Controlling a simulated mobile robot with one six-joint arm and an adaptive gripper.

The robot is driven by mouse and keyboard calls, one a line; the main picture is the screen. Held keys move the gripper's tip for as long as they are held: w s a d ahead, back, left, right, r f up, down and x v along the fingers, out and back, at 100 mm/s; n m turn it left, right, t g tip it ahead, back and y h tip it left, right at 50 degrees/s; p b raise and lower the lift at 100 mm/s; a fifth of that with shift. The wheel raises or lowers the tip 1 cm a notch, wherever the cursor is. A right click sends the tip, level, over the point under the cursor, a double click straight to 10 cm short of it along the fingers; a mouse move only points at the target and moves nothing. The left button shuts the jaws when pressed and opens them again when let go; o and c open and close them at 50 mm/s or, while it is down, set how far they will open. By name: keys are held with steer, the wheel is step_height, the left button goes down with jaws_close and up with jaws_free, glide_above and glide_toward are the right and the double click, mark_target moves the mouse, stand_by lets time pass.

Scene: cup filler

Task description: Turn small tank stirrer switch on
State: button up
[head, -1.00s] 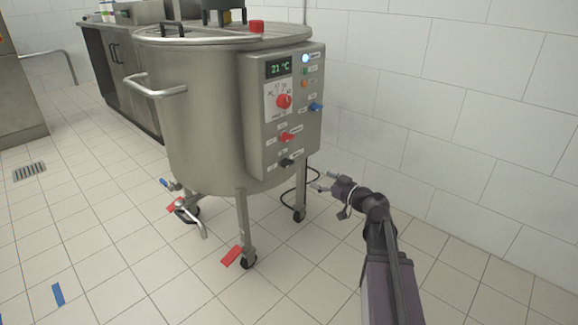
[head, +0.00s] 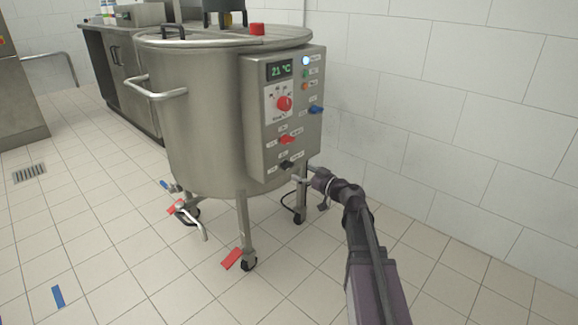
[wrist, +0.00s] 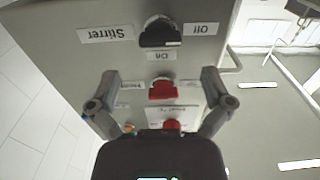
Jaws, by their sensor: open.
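The small tank (head: 205,115) stands on wheeled legs, with a control panel (head: 254,120) on its right side. The black stirrer switch (head: 286,164) is the lowest control there. In the wrist view, which is upside down, the black switch (wrist: 158,34) sits by labels reading Stirrer, Off and On. Its exact setting is hard to tell. My gripper (head: 304,172) is just right of the panel's lower edge. In the wrist view my gripper (wrist: 160,76) is open and empty, its fingers spread in front of the panel, with the black switch beyond the fingertips.
A red switch (head: 286,139), a red dial (head: 284,102) and a blue switch (head: 315,109) sit higher on the panel. The red switch (wrist: 163,89) shows between my fingers. A tiled wall (head: 450,100) is on the right.

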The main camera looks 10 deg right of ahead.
mark_target(291, 166)
steer(key=shift+x, duration=3.1)
steer(key=c, duration=1.1)
